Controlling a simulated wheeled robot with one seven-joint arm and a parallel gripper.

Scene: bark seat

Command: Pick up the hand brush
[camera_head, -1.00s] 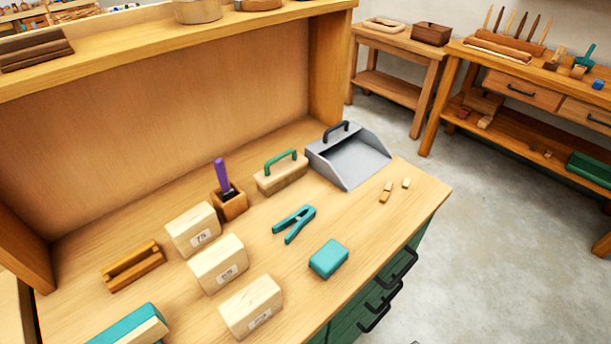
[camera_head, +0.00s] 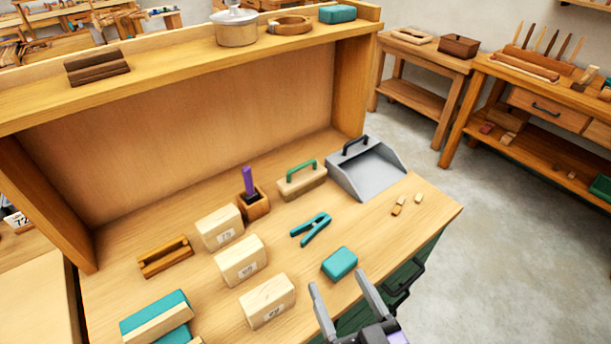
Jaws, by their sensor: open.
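A pale wooden block with a green arched handle (camera_head: 302,182), which looks like the hand brush, rests on the bench top beside the grey dustpan (camera_head: 368,174). Its underside and any bristles are hidden. My gripper (camera_head: 338,281) is at the bottom of the view, right of centre. Its two grey fingers are apart with nothing between them. It appears well in front of the brush, near the bench's front edge, close to a teal block (camera_head: 340,262).
A teal clamp-like tool (camera_head: 311,229) lies between my gripper and the brush in the picture. A wooden holder with a purple-handled tool (camera_head: 255,203) stands left of the brush. Several pale labelled blocks (camera_head: 240,260) stand farther left. A raised shelf (camera_head: 180,73) runs behind.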

